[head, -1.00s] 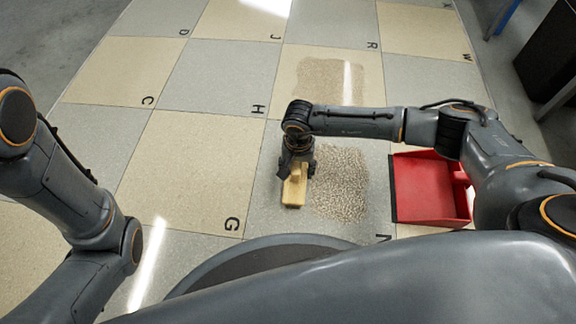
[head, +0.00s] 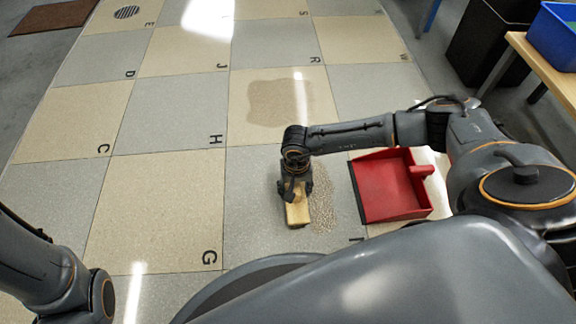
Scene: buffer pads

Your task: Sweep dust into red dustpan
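My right gripper (head: 295,184) points down and is shut on the wooden brush (head: 297,213), which sits on a grey tile. The fingers hide part of the brush. Speckled tan dust (head: 322,208) lies in a narrow band along the right side of the brush. The red dustpan (head: 388,188) lies on the floor right of the dust, with its dark open edge facing left and a gap of bare floor between. My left arm shows at the lower left, but its gripper is out of view.
A brown patch (head: 281,102) lies on a beige tile farther ahead. A black bin (head: 482,42) and a wooden table (head: 548,66) with a blue box (head: 556,36) stand at the upper right. The lettered tiles on the left are clear.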

